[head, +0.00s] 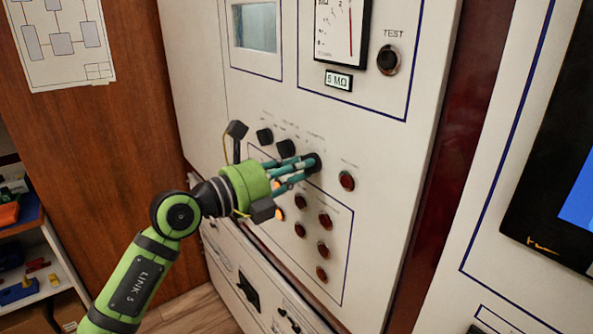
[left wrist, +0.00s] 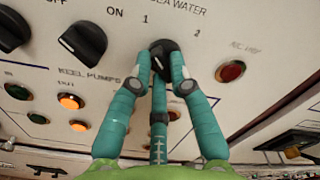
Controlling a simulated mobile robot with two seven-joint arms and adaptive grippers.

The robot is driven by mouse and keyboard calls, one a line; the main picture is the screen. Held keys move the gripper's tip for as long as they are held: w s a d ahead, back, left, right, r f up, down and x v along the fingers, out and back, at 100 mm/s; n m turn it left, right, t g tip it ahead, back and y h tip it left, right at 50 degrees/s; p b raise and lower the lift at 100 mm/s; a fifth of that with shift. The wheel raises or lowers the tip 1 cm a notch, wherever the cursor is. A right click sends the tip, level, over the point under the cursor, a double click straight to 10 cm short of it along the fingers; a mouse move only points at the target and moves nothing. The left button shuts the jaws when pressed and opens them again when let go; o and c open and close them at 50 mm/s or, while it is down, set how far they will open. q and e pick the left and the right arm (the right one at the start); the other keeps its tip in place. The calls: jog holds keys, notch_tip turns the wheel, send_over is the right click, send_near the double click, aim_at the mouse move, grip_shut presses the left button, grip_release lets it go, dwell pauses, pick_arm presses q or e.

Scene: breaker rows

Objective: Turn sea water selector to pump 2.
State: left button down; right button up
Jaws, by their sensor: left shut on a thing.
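The sea water selector (left wrist: 163,50) is a round black knob on the white panel, below the printed words "SEA WATER" and the marks 1 and 2. In the head view the knob (head: 315,161) is partly hidden by my fingers. My left gripper (head: 303,166), green with teal fingers, reaches in from the left and is shut on this knob. In the left wrist view the fingertips (left wrist: 161,75) touch it from the sides and below. A small pale line shows low on the knob's face; I cannot tell clearly which mark the knob points to. My right gripper is not in view.
Two other black knobs (head: 264,136) (head: 286,147) sit left of the selector. A red lamp (head: 347,181) is close on its right. Several lamps or buttons (head: 325,221) lie below, some lit orange. A TEST button (head: 388,59) and a meter (head: 342,32) are above.

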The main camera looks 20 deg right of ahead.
pick_arm(q)
jog(key=shift+r+m+b, duration=0.15)
jog(key=shift+m+b, duration=4.15)
jog(key=shift+r+m+b, duration=0.1)
jog(key=shift+m+b, duration=4.2)
jog(key=c, duration=1.1)
grip_release()
jog(key=shift+c, duration=0.2)
